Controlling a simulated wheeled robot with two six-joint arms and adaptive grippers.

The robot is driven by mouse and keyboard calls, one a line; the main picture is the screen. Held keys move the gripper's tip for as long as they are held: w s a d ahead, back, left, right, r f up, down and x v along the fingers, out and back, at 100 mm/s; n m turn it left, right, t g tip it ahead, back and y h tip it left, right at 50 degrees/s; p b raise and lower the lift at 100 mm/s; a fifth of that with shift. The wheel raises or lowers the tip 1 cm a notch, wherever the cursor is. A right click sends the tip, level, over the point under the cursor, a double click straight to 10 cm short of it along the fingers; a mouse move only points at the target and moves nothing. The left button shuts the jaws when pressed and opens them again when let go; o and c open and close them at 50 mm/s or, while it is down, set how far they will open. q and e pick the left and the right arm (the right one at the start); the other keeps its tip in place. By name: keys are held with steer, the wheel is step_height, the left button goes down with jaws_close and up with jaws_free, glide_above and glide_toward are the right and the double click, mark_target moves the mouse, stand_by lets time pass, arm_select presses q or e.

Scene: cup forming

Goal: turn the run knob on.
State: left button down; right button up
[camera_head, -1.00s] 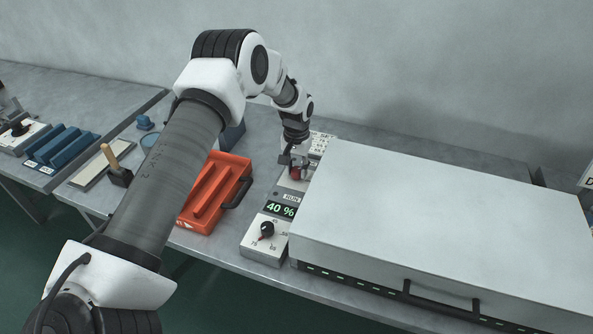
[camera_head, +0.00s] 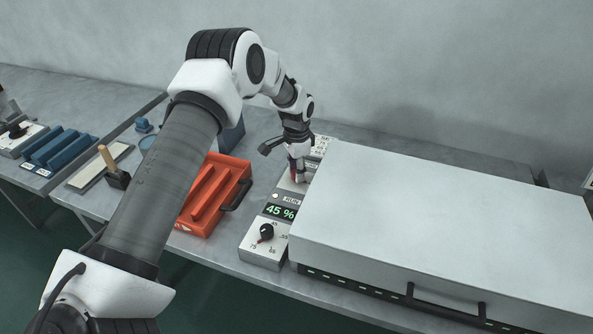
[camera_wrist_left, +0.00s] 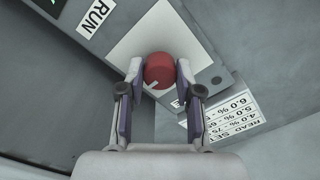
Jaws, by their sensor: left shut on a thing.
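The red run knob (camera_wrist_left: 158,70) sits on a pale plate of the grey control box (camera_head: 262,252). In the left wrist view it is between the two fingers of my left gripper (camera_wrist_left: 160,78), which are shut on its sides. A short white mark shows on the knob's near side. In the head view my left gripper (camera_head: 298,176) points down at the box's far part and mostly hides the knob. The RUN label (camera_head: 291,199) is nearer, above a green display (camera_head: 280,211) reading 45 %. My right gripper is not in view.
A large pale cover (camera_head: 440,215) with a black handle stands right beside the control box. A black dial (camera_head: 266,231) is on the box's near end.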

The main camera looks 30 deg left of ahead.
arm_select(q)
steer(key=shift+s+f, duration=0.1)
steer(key=shift+f, duration=0.05)
stand_by(0.3)
steer(key=c, duration=0.8)
jaws_free()
steer(key=shift+o, duration=0.2)
step_height(320, 180, up, 12)
